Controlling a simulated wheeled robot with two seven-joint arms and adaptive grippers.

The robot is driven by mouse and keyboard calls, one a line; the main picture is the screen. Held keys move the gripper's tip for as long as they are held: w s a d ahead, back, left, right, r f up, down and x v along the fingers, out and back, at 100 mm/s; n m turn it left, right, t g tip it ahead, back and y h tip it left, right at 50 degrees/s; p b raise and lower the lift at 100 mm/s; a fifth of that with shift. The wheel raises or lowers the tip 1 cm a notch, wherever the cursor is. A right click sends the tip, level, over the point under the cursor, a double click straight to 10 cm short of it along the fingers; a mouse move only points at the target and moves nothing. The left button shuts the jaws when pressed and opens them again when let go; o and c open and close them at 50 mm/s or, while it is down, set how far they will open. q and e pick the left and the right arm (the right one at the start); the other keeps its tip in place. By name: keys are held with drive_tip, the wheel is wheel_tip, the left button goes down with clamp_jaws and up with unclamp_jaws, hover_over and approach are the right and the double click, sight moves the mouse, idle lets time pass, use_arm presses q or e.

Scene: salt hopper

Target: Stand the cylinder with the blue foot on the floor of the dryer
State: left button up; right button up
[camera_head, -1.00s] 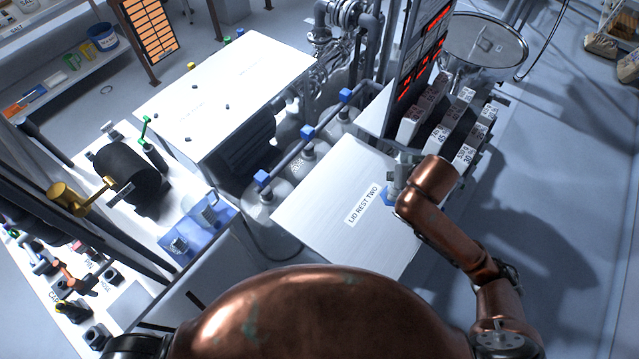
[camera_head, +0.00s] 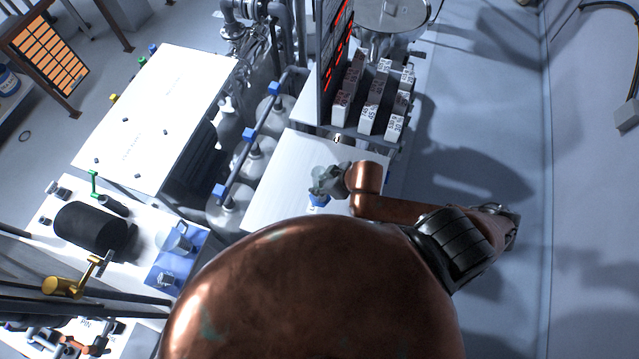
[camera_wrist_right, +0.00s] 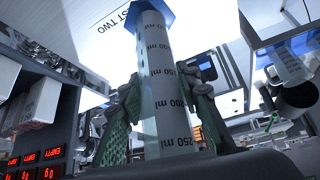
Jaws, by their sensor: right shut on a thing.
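The clear graduated cylinder (camera_wrist_right: 162,75), marked in ml, has a blue foot (camera_wrist_right: 150,14). My right gripper (camera_wrist_right: 160,82) is shut on its body, one green-padded finger on each side. In the head view my right gripper (camera_head: 335,180) holds it over the white lid rest (camera_head: 292,165), and the blue foot (camera_head: 318,200) shows just below the fingers. I cannot tell whether the foot touches the surface. My left gripper is out of view. I cannot tell which thing is the dryer.
Labelled grey blocks (camera_head: 372,105) and a red-lit display panel (camera_head: 335,45) stand beyond the lid rest. A blue tray (camera_head: 190,262) and black drum (camera_head: 85,228) are farther left. Floor (camera_head: 500,140) on the right is clear.

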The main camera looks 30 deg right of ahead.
drive_tip(key=s+r+n+p, duration=0.1)
drive_tip(key=s+p, duration=0.2)
drive_tip(key=s, duration=0.3)
drive_tip(key=shift+n+y, duration=0.3)
drive_tip(key=shift+y, duration=0.1)
drive_tip(key=w+f, duration=0.1)
drive_tip(key=w, duration=0.2)
drive_tip(key=w+d+f+b, duration=0.1)
drive_tip(key=w, duration=0.2)
drive_tip(key=w+d+f, duration=0.1)
drive_tip(key=w, duration=0.1)
drive_tip(key=shift+w+d+f+b, duration=0.15)
drive_tip(key=shift+w+f+b, duration=0.2)
drive_tip(key=shift+w+f, duration=0.05)
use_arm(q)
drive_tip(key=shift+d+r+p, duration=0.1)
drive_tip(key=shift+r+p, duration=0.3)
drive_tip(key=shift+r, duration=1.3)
use_arm(e)
drive_tip(key=w+d+f, duration=0.1)
drive_tip(key=w+f, duration=0.3)
drive_tip(key=f, duration=0.5)
drive_tip(key=shift+w+d, duration=0.15)
drive_tip(key=shift+f, duration=0.15)
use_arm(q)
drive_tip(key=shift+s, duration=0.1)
use_arm(e)
drive_tip(key=o, duration=1.2)
